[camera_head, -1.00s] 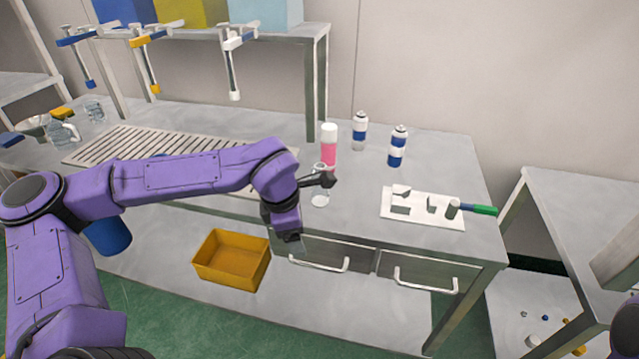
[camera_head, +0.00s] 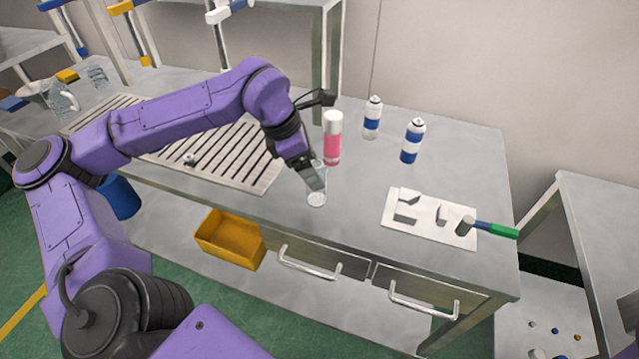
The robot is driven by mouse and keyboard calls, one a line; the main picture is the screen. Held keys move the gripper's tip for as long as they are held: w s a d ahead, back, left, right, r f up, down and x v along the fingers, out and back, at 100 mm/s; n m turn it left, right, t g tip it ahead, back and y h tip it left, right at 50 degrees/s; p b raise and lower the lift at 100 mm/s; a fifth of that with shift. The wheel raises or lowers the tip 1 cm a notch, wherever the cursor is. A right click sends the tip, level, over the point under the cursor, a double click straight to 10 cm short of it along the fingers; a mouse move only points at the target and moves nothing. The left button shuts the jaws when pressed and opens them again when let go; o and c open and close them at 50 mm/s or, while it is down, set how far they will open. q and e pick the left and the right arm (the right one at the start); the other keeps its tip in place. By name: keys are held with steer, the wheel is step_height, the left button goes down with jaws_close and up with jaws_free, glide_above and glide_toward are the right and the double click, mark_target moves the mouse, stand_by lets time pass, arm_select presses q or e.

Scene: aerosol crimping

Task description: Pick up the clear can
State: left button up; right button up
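The clear can (camera_head: 317,196) stands upright on the grey table, near its front edge. My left gripper (camera_head: 317,183) reaches down over it from the upper left and covers part of its upper body. The fingers overlap the can in this view; whether they are open or closed on it cannot be told. My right gripper is not in view; only a piece of purple arm shows at the lower right edge.
A pink can with white cap (camera_head: 333,138) stands just behind the clear can. Two blue-and-white spray cans (camera_head: 372,118) (camera_head: 413,141) stand farther right. A white board (camera_head: 427,217) holds grey fixtures and a green-handled tool (camera_head: 497,229). A slotted grate (camera_head: 235,165) lies left.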

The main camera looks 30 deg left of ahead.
arm_select(q)
steer(key=x, duration=0.4)
steer(key=p+x, duration=0.1)
steer(key=shift+w+a+f, duration=0.15)
steer(key=shift+a+f, duration=0.15)
steer(key=shift+f, duration=0.2)
steer(key=c, duration=1)
steer(key=shift+c, duration=0.2)
